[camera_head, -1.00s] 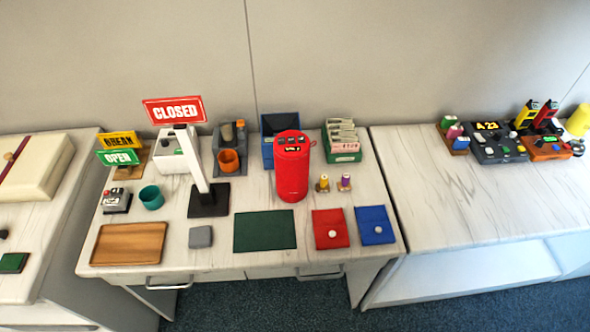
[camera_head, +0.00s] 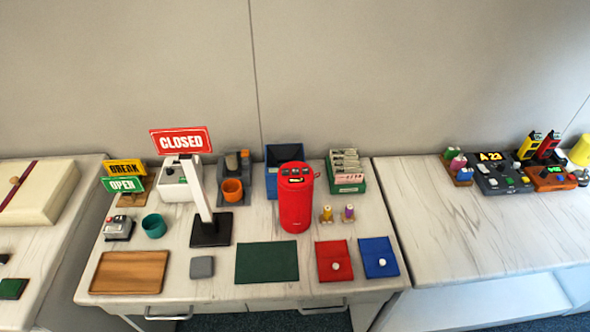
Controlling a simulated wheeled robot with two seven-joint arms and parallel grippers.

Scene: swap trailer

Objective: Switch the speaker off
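The speaker is most likely the red cylinder (camera_head: 295,205) standing upright on the middle table, right of centre. Its top carries dark buttons and a small display; the display's text is too small to read now. Neither of my grippers is in the head view, and nothing touches the cylinder.
On the same table (camera_head: 215,260) stand a CLOSED sign (camera_head: 181,141), a blue bin (camera_head: 271,183), a green card box (camera_head: 346,175), two small spools (camera_head: 327,214), and red (camera_head: 333,262) and blue (camera_head: 378,258) pouches. A green mat (camera_head: 266,262) lies in front of the cylinder.

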